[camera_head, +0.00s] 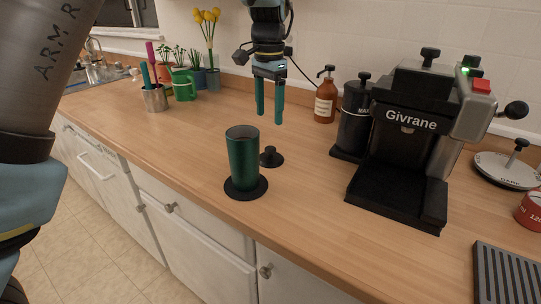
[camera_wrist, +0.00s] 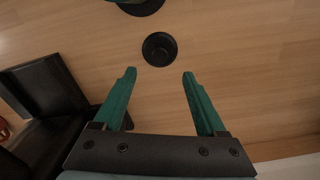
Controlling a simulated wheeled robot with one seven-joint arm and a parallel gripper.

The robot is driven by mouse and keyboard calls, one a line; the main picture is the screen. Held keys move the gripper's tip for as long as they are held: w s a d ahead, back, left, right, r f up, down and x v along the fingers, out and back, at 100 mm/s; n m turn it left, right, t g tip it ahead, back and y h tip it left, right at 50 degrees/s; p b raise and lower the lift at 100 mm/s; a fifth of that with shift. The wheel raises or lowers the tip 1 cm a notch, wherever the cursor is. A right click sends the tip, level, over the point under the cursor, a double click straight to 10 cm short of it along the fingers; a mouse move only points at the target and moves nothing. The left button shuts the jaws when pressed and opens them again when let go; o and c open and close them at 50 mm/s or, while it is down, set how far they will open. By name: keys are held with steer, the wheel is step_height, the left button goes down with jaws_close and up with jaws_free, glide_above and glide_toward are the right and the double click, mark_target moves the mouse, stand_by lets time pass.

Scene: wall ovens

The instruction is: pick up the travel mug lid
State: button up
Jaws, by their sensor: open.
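The travel mug lid (camera_head: 271,157) is a small black disc with a raised knob, lying on the wooden counter just behind and right of the green travel mug (camera_head: 243,160). The mug stands upright on a round black coaster (camera_head: 246,190). My gripper (camera_head: 269,118) points down above the counter, its two green fingers apart and empty, above the lid. In the wrist view the lid (camera_wrist: 160,48) lies ahead of my gripper (camera_wrist: 160,76), roughly centred between the fingertips and slightly beyond them. The coaster (camera_wrist: 141,8) is cut off at the top edge there.
A black espresso machine (camera_head: 405,140) and a black grinder (camera_head: 354,120) stand to the right. A brown bottle (camera_head: 325,98) is at the back. A utensil cup (camera_head: 155,98), a green mug (camera_head: 184,88) and potted plants stand left. The counter around the lid is clear.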

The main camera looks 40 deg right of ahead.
steer(key=p, duration=0.1)
glide_above(271, 148)
steer(key=f, duration=0.5)
steer(key=shift+a, duration=0.25)
steer(key=shift+d+f+p, duration=0.2)
steer(key=shift+f+p, duration=0.95)
steer(key=shift+f, duration=1.45)
jaws_close()
